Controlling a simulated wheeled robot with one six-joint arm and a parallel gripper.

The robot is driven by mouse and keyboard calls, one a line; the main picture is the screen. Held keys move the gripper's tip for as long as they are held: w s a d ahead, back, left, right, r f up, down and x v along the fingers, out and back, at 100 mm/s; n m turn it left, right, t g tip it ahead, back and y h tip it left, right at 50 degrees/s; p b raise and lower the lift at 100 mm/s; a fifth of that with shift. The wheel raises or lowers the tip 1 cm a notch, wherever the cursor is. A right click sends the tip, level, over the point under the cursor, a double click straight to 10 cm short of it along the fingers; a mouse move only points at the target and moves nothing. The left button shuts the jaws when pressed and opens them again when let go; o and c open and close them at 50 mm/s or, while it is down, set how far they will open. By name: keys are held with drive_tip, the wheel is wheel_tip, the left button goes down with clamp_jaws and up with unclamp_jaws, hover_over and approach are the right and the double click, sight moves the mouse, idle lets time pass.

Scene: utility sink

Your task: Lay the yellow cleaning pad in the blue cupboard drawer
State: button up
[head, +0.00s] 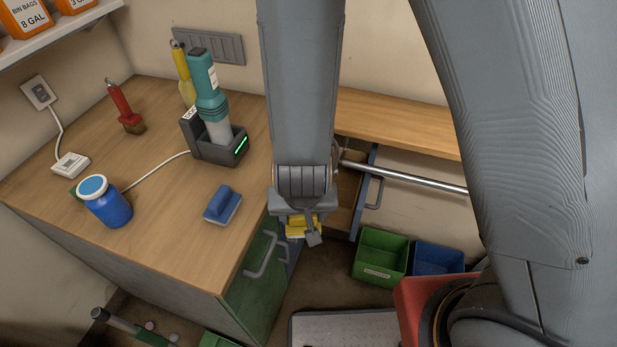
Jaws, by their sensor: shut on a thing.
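My gripper (303,236) points down in the middle of the head view, shut on the yellow cleaning pad (296,227). The pad is partly hidden by the fingers. It is held in the air just past the right edge of the wooden counter. The blue drawer (365,190) stands pulled open right of the gripper, its front with a grey handle facing right. A strip of its wooden inside shows; my arm hides the rest. I cannot tell how high the pad is relative to the drawer.
A green front (256,285) with a handle is below the counter edge. Green (380,256) and blue (437,259) bins stand on the floor.

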drive_tip(key=shift+w+d+f+b, duration=0.1)
drive_tip(key=shift+w+f+b, duration=0.1)
drive_tip(key=shift+w+b, duration=1.3)
drive_tip(key=w+d+p, duration=0.3)
drive_tip(key=w+p, duration=0.5)
drive_tip(key=w, duration=0.7)
drive_tip(key=b+x, duration=0.2)
drive_tip(key=s+b+x, duration=0.1)
drive_tip(key=b+x, duration=0.4)
drive_tip(key=b, duration=0.1)
drive_tip(key=shift+s+a+f, duration=0.15)
drive_tip(key=shift+a+f, duration=0.05)
drive_tip(key=shift+f, duration=0.35)
wheel_tip(320, 180, down, 3)
drive_tip(key=shift+b, duration=1.25)
drive_tip(key=shift+f, duration=0.2)
